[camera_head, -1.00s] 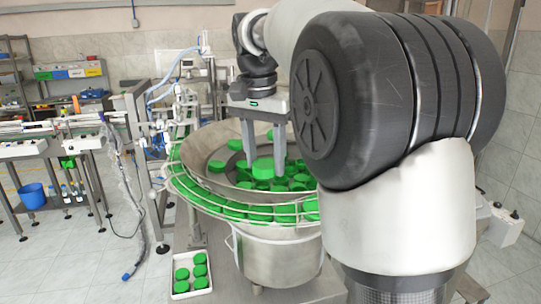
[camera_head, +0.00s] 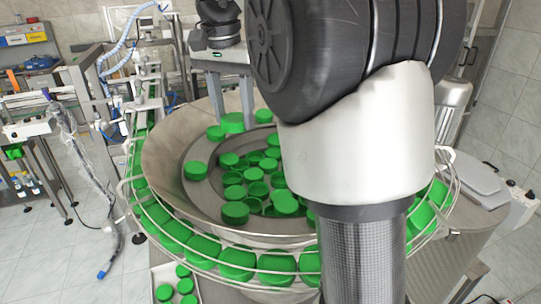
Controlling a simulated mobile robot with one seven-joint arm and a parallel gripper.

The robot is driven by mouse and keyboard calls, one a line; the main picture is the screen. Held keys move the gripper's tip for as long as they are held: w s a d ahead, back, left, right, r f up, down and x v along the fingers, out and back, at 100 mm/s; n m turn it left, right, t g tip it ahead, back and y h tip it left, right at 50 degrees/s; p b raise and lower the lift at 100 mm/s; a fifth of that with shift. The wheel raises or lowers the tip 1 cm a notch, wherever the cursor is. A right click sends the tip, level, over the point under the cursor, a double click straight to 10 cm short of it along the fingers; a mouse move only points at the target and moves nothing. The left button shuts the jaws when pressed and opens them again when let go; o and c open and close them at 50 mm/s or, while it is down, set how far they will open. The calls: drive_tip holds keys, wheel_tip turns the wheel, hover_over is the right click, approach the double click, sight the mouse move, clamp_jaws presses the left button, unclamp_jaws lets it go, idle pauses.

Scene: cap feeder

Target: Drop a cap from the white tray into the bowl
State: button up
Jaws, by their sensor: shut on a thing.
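My gripper (camera_head: 232,116) is shut on a green cap (camera_head: 232,123), held between its two fingertips. It hangs over the far left part of the wide metal bowl (camera_head: 162,165). The exact height of the held cap above the bowl is hard to tell. Many loose green caps lie inside the bowl. The white tray (camera_head: 158,279) is at the bottom left, cut off by the picture edge, with several green caps (camera_head: 165,293) in it. My arm hides the right part of the bowl.
A curved rail track (camera_head: 150,225) with green caps runs around the bowl's outside. A conveyor frame (camera_head: 75,105) stands at the left. A metal table surface (camera_head: 480,215) is at the right. Open tiled floor (camera_head: 60,265) lies at the lower left.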

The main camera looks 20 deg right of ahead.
drive_tip(key=shift+s+f, duration=0.1)
drive_tip(key=shift+f, duration=2.55)
drive_tip(key=o, duration=1.1)
drive_tip(key=shift+r, duration=0.1)
wheel_tip(320, 180, up, 17)
drive_tip(key=s+a, duration=0.1)
drive_tip(key=shift+s+a, duration=0.25)
